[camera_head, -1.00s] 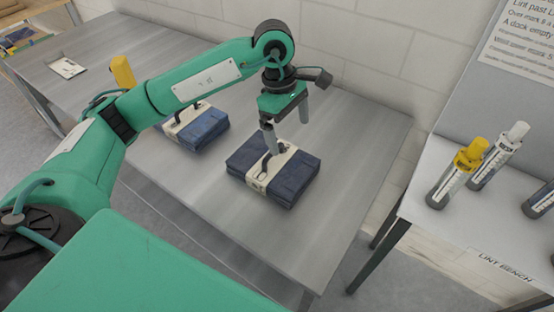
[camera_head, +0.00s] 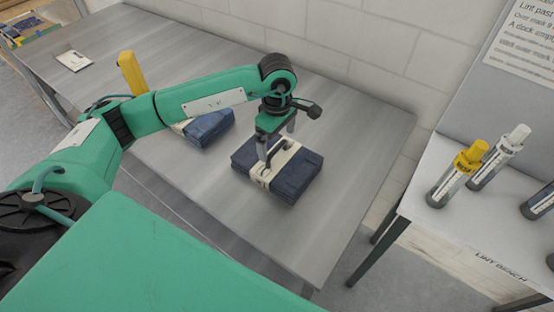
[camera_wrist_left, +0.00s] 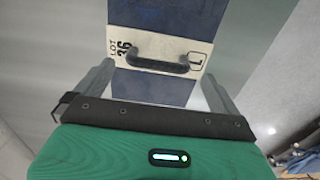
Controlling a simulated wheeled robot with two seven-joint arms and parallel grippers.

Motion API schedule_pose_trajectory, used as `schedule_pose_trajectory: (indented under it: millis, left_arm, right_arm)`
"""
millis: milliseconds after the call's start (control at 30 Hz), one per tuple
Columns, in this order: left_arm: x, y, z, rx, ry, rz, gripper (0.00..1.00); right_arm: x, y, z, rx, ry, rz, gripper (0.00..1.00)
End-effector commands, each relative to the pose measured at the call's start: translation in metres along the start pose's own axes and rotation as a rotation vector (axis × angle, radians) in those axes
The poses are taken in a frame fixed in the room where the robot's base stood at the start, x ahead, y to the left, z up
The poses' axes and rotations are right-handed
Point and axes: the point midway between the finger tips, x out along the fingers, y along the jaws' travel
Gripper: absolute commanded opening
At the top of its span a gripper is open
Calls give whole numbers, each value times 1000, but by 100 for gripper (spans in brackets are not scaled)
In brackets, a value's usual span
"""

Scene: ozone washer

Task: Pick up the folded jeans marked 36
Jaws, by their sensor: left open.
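The folded dark blue jeans (camera_head: 298,174) lie on the grey table with a cream band around them. In the left wrist view the band (camera_wrist_left: 196,47) reads "LOT 36" and "L", and a dark handle (camera_wrist_left: 160,57) stands on it. My left gripper (camera_head: 279,147) is over these jeans, pointing down. In the left wrist view its two fingers are apart, one on each side of the handle and band, with nothing clamped between them. Whether the fingertips touch the jeans I cannot tell. My right gripper is not in view.
A second folded pair of jeans (camera_head: 212,127) lies to the left, partly behind my left arm. A yellow upright object (camera_head: 130,72) stands beyond it. The lint bench (camera_head: 440,222) on the right holds several bottles (camera_head: 458,173). The table's front right is clear.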

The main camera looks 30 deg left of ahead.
Motion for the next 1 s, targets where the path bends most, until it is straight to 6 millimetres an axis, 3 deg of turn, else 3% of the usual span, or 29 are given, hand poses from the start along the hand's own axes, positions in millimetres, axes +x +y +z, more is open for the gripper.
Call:
schedule_pose_trajectory:
  millis: [100, 300, 600, 933, 1000]
  left_arm:
    - [13, 0, -1, 0, -1, -6, 100]
    - [38, 1, -1, 1, -1, -3, 100]
    - [44, 2, -2, 1, 0, 0, 98]
    - [43, 2, -2, 0, 0, 0, 33]
    - [42, 2, -2, 0, -1, 1, 28]
  right_arm:
    - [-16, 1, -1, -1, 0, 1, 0]
    - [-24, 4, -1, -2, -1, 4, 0]
    - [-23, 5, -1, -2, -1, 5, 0]
    - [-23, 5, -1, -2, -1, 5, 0]
    - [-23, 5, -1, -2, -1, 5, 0]
